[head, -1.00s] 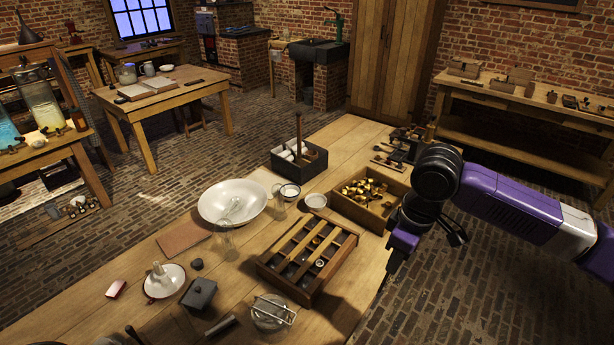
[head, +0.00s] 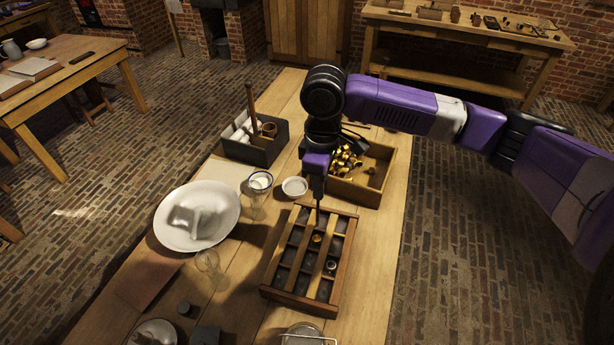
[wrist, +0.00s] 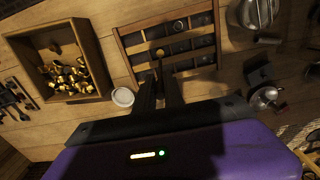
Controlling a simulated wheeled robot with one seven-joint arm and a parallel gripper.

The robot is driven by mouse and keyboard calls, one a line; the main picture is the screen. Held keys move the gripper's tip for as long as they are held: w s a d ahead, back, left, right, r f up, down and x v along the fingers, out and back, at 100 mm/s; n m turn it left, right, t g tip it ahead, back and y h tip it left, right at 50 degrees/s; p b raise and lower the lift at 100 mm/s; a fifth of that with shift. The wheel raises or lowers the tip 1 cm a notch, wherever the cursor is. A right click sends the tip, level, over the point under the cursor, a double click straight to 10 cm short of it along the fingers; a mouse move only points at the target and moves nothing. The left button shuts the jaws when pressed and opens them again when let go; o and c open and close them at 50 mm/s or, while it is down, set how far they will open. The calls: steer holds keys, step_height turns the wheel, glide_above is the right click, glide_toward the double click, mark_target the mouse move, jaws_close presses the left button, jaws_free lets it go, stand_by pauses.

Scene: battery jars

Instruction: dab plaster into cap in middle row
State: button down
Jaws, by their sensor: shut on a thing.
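The wooden rack (head: 343,262) lies on the table with slats across dark compartments. A brass cap (head: 317,239) sits in it toward the middle, with another ring-like cap (head: 331,266) nearer the front right. My gripper (head: 317,182) is above the rack's far end, shut on a thin dark tool (head: 317,207) that points down. In the wrist view the tool tip (wrist: 159,61) appears close to a brass cap (wrist: 160,53) in the rack (wrist: 180,38); I cannot tell whether they touch. Plaster on the tip is too small to make out. A small white dish (head: 294,187) stands beyond the rack.
A wooden box of brass parts (head: 371,187) stands close behind the rack on the right. A glass jar (head: 258,196), a large white basin (head: 172,225) and a clear glass (head: 210,266) stand to the left. A dark box (head: 253,148) with a tall handle is farther back.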

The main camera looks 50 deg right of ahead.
steer(key=shift+f, duration=2.55)
steer(key=shift+s+f, duration=0.1)
steer(key=shift+f, duration=1.55)
stand_by(0.5)
stand_by(0.7)
steer(key=shift+r, duration=3.85)
